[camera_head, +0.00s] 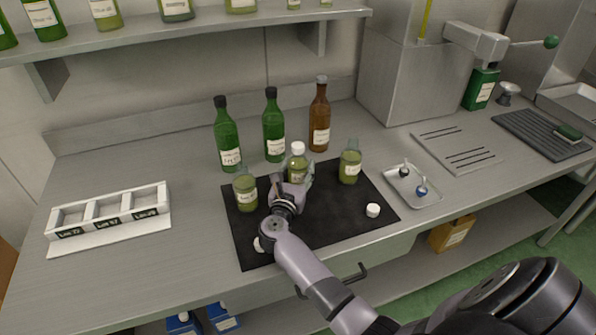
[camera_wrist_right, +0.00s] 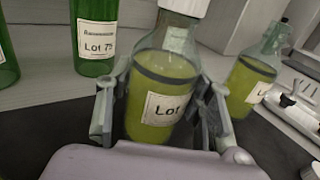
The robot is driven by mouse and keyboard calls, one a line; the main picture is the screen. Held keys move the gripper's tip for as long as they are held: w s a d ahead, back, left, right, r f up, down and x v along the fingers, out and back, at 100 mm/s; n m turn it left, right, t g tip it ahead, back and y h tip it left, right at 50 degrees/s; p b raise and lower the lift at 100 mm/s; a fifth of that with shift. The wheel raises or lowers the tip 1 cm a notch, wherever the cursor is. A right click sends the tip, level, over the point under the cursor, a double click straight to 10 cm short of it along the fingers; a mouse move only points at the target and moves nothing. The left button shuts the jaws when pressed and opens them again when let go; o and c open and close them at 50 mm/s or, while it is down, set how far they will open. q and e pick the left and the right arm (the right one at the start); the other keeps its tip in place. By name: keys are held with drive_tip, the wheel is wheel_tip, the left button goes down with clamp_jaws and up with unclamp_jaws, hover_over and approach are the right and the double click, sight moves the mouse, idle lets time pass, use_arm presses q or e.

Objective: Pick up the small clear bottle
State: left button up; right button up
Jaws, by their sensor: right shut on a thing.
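A small clear bottle (camera_head: 298,164) with yellow-green oil and a white cap stands upright over the black mat, between the fingers of my right gripper (camera_head: 294,186). In the right wrist view the same bottle (camera_wrist_right: 163,92) fills the space between the two fingers of the gripper (camera_wrist_right: 160,112), which are shut on its sides. Its "Lot" label faces the wrist camera. Whether its base touches the mat is hidden behind my gripper. Two similar small bottles without caps stand on the mat, one at the left (camera_head: 245,190) and one at the right (camera_head: 350,163). My left gripper is not in view.
Tall green bottles (camera_head: 227,138) and a brown bottle (camera_head: 319,118) stand behind the black mat (camera_head: 330,222). A white cap (camera_head: 373,210) lies on the mat. A white lot rack (camera_head: 110,212) is left; a metal tray (camera_head: 414,190) is right. Bare counter lies between rack and mat.

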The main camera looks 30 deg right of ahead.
drive_tip(key=shift+r, duration=0.2)
clamp_jaws()
wheel_tip(320, 180, up, 20)
